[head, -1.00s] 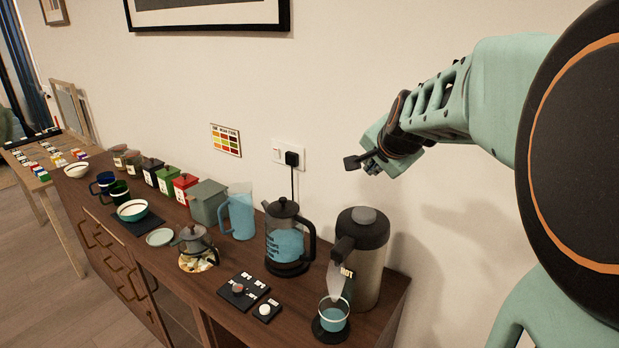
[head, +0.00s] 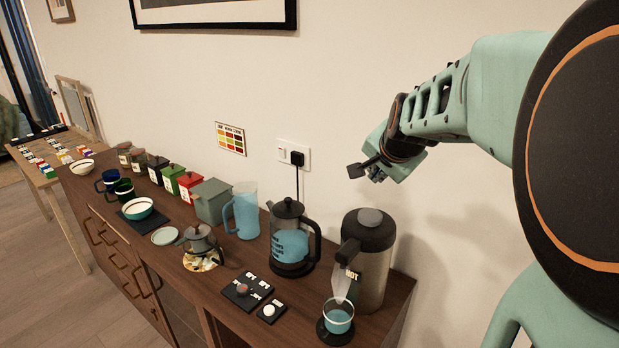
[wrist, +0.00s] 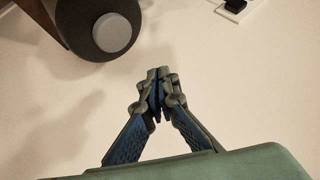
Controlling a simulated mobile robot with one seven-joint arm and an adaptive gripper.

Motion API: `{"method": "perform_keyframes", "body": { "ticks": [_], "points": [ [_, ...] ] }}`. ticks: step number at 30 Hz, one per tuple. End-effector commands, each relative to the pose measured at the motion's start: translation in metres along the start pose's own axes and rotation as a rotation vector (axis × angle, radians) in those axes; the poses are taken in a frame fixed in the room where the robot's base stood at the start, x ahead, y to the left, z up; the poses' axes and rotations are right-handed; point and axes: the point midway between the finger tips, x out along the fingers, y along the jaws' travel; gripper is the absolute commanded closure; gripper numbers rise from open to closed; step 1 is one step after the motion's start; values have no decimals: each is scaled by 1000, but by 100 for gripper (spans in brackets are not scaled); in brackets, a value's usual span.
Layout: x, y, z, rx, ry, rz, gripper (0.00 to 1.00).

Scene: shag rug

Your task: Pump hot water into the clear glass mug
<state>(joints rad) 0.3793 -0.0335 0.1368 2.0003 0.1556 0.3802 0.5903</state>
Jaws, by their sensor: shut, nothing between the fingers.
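The clear glass mug (head: 338,320) stands upright on a round dark coaster at the front right of the sideboard, with blue liquid in it. Behind it is the steel and dark pump flask (head: 372,270), marked HOT, its spout over the mug. A pale translucent streak (head: 341,286) spans from spout to mug. The flask's round grey pump button (head: 370,217) is on top; it also shows at the upper left of the wrist view (wrist: 115,33). My gripper (head: 364,172) is shut and empty, above the flask and apart from it; its closed fingertips show in the wrist view (wrist: 158,74).
A small teapot (head: 200,242) and dark control blocks (head: 247,290) sit in front. Canisters and bowls fill the left. The wall (head: 450,235) is close behind.

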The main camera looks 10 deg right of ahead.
Motion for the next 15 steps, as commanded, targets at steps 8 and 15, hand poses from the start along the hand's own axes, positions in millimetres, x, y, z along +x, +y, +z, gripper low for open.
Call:
{"method": "perform_keyframes", "body": {
  "ticks": [8,15],
  "points": [
    [30,22,22,1,-1,1,100],
    [50,36,36,1,0,0,100]
  ]
}}
